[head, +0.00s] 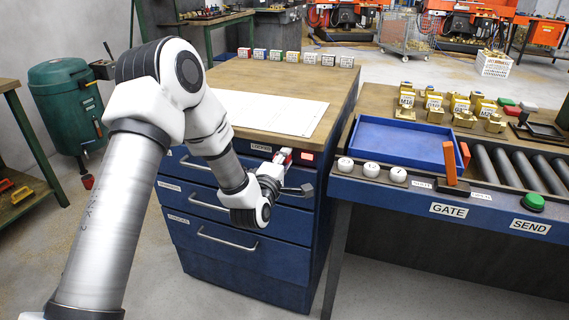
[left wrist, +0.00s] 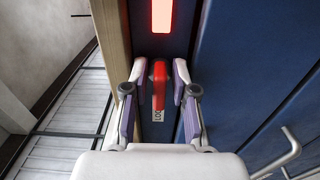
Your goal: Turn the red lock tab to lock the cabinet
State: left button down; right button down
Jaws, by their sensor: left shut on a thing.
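The blue drawer cabinet (head: 235,262) stands in the middle of the head view, its drawers closed. The red lock tab (left wrist: 158,72) is on its front panel, between the fingers of my left gripper (left wrist: 158,78) in the left wrist view. My left gripper (head: 288,160) is at the upper right of the cabinet front and is shut on the tab. My right gripper is not in view.
The wooden top (head: 300,82) carries a white sheet and a row of small labelled blocks. To the right is a bench with a blue tray (head: 403,150), rollers and a green button (head: 534,202). Drawer handles (head: 227,242) project from the cabinet front.

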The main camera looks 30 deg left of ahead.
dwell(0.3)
pick_arm(q)
jog(key=c, duration=1.2)
grip_release()
